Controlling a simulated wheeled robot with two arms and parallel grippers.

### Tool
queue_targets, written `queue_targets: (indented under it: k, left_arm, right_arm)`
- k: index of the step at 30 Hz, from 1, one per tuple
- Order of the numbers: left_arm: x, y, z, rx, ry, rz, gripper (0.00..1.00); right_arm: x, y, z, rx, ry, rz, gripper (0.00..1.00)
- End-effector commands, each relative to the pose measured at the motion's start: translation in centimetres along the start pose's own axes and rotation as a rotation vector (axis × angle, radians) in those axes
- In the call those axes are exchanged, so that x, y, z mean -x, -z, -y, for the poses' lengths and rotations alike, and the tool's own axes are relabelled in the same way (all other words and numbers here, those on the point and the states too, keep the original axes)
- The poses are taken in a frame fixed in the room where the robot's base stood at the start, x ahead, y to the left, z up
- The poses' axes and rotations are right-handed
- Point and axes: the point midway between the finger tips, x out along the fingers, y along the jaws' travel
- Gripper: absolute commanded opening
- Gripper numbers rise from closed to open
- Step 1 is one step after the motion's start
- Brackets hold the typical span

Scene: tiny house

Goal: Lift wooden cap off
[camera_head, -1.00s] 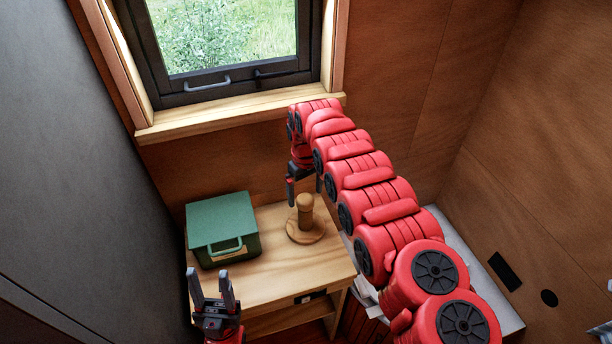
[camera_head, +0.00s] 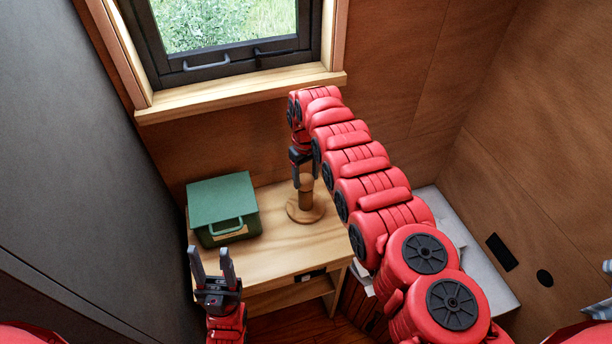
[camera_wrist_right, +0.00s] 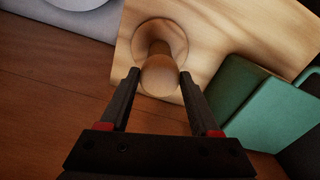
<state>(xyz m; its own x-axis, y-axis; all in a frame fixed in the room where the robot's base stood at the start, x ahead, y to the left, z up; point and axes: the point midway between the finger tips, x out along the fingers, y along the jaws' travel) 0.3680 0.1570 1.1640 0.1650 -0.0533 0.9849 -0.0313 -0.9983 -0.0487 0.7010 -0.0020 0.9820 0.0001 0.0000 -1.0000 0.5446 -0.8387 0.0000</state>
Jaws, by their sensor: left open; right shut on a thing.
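The wooden cap (camera_head: 306,183) is the rounded top of a turned wooden piece that stands upright on a round wooden base (camera_head: 303,212) on the small table. In the right wrist view the cap (camera_wrist_right: 160,78) sits between the fingertips, with the narrower post and the base beyond it. My right gripper (camera_head: 304,178) points down from above and is shut on the cap. Whether the cap is apart from the post cannot be told. My left gripper (camera_head: 211,252) is open and empty, at the table's front left, away from the wooden piece.
A green box (camera_head: 222,203) with a handle stands on the left of the wooden table (camera_head: 270,262). The window sill (camera_head: 240,93) and wall are close behind. A dark grey panel (camera_head: 70,170) borders the left. A white surface (camera_head: 480,260) lies right of the table.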

Motion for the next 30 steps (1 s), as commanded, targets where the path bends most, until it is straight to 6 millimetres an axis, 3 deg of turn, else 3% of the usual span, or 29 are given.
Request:
queue_targets:
  k: [7, 30]
  left_arm:
    - [-0.3, 0.1, 0.0, 0.0, 0.0, 0.0, 0.5]
    - [-3.2, 0.5, 0.2, 0.0, 0.0, 0.0, 0.5]
  right_arm:
    - [0.3, 0.0, 0.0, 0.0, 0.0, 0.0, 0.1]
    - [4.1, -0.1, 0.0, 0.0, 0.001, 0.002, 0.1]
